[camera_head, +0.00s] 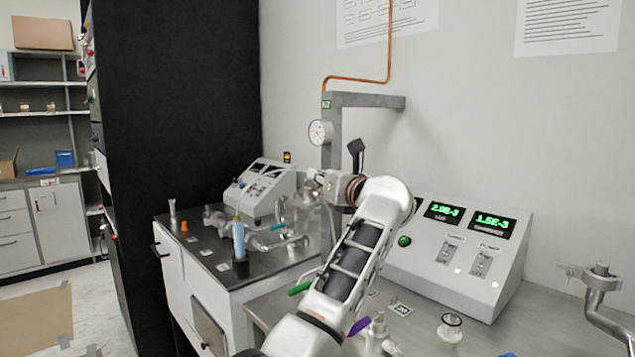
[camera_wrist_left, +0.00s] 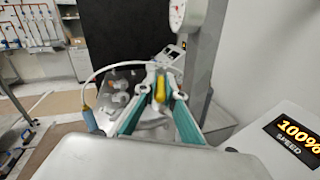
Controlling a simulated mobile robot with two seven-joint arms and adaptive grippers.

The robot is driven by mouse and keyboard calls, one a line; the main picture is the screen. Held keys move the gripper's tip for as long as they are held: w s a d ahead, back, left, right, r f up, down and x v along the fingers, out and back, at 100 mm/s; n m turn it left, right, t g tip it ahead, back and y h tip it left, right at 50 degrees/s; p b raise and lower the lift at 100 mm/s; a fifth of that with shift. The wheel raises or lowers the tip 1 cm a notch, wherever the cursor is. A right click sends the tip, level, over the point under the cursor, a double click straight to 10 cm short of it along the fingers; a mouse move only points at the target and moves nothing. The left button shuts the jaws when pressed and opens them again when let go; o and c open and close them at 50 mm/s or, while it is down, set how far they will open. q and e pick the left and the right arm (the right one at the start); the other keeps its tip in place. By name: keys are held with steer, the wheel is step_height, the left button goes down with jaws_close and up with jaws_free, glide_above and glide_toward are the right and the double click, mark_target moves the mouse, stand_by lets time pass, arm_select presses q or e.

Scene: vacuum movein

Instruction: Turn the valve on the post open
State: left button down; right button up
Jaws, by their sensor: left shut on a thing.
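The grey post (camera_head: 332,150) stands at the back of the bench in the head view and carries a round gauge (camera_head: 320,132). It also shows in the left wrist view (camera_wrist_left: 208,60). My left gripper (camera_head: 318,182) reaches to the post from the lower middle. In the left wrist view the gripper's teal-sided fingers (camera_wrist_left: 160,88) converge on a yellow valve handle (camera_wrist_left: 160,90) and are shut on it. The handle points roughly along the view. In the head view the gripper and wrist hide the valve. My right gripper is not in view.
A sloped console (camera_head: 455,255) with green displays stands right of my arm. A smaller console (camera_head: 265,190) and glassware sit on the left bench (camera_head: 200,250). A bent metal pipe (camera_head: 600,310) with a clamp stands at the far right. A tall black cabinet (camera_head: 180,110) is at left.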

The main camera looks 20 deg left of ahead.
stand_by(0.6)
arm_select(q)
steer(key=c, duration=2.1)
jaws_free()
